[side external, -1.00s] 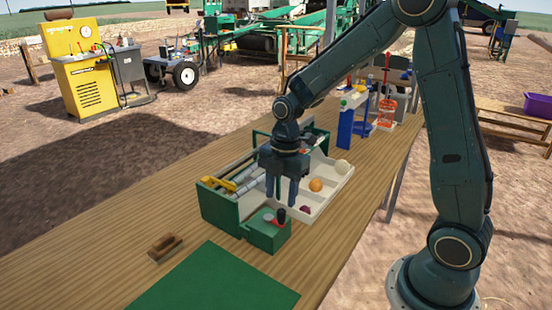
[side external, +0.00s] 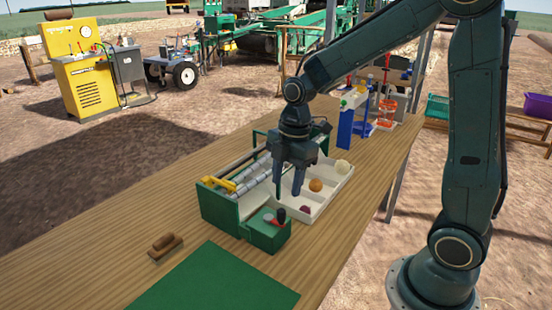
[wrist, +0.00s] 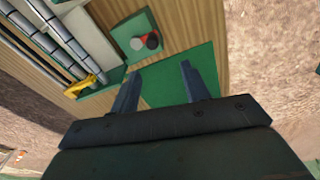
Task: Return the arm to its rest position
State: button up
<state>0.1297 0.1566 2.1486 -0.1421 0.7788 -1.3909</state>
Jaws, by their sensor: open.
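My gripper (side external: 288,188) hangs fingers down above the bench, over the area between the green elevator model and the white tray. Its two fingers are apart with nothing between them; they also show in the wrist view (wrist: 158,88). The green elevator model (side external: 222,205) has grey rollers and a yellow handle. The white tray (side external: 325,198) holds a white onion (side external: 342,167), an orange-brown onion (side external: 316,185) and a dark red onion (side external: 305,209).
A green mat (side external: 215,282) and a wooden-handled brush (side external: 165,246) lie on the near part of the wooden bench (side external: 100,250). A blue and white stand (side external: 347,125) and an orange-red wire item (side external: 387,110) stand farther back. The bench's left side is clear.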

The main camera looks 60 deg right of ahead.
jog(key=s+r+m+t, duration=0.2)
jog(key=s+r+m, duration=0.3)
jog(key=s+m, duration=0.2)
jog(key=s+a+r+m+t+h, duration=0.1)
jog(key=s+r+m+t, duration=0.1)
jog(key=s+r+m, duration=0.4)
jog(key=shift+s+a+r+m+t, duration=0.15)
jog(key=shift+s+a+m+t, duration=0.2)
jog(key=shift+s+m, duration=1.35)
jog(key=shift+s+n, duration=0.3)
jog(key=shift+n, duration=0.1)
jog(key=shift+c, duration=0.3)
